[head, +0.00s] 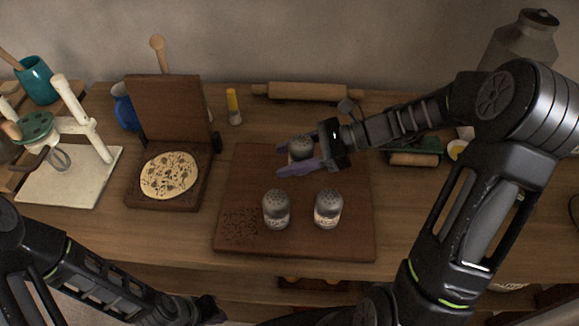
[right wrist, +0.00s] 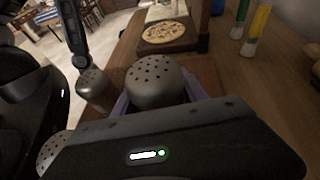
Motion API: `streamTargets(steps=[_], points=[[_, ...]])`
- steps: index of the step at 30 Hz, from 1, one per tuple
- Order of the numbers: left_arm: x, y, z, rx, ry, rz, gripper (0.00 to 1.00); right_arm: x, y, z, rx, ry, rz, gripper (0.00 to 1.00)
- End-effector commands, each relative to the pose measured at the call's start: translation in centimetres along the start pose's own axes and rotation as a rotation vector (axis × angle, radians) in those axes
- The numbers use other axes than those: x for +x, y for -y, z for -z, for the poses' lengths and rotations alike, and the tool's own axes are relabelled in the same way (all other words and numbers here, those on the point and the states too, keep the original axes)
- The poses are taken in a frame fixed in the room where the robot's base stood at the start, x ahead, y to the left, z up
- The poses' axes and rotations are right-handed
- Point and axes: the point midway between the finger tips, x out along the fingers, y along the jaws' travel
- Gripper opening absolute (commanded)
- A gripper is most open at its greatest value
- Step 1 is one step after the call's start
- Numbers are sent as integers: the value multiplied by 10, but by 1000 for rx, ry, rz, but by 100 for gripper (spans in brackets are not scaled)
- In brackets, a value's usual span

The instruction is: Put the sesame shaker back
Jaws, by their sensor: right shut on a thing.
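Three shakers with grey perforated domed lids are at the dark wooden board (head: 295,245). One shaker (head: 301,147) is between the purple fingers of my right gripper (head: 283,160), at the back of the board. My right gripper is shut on it; its lid (right wrist: 156,84) fills the middle of the right wrist view. Fingers hide its body and label, so I cannot tell its contents or whether it touches the board. A front-left shaker (head: 276,210) and a front-right shaker (head: 328,209) stand upright. My left gripper (head: 205,309) is low at the bottom edge, its jaws unclear.
Dark specks lie on the board's front-left corner. Left of it is an open wooden press (head: 166,105) with a speckled flatbread (head: 169,175). The board's right front is clear.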

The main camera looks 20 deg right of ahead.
Motion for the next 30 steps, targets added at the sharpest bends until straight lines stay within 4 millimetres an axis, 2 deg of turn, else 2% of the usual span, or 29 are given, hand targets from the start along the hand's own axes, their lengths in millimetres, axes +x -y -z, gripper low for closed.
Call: streamTargets(steps=[4,11,23,24,30], points=[[0,0,0,0,0,0,0,3,0,8,2,1,-1,5],[-1,0,0,0,0,0,0,14,-1,33,2,1,0,5],[2,1,0,0,0,0,0,16,-1,38,0,0,0,5],[1,0,0,0,0,0,0,16,-1,37,0,0,0,54],[1,0,0,0,0,0,0,15,-1,37,0,0,0,70]])
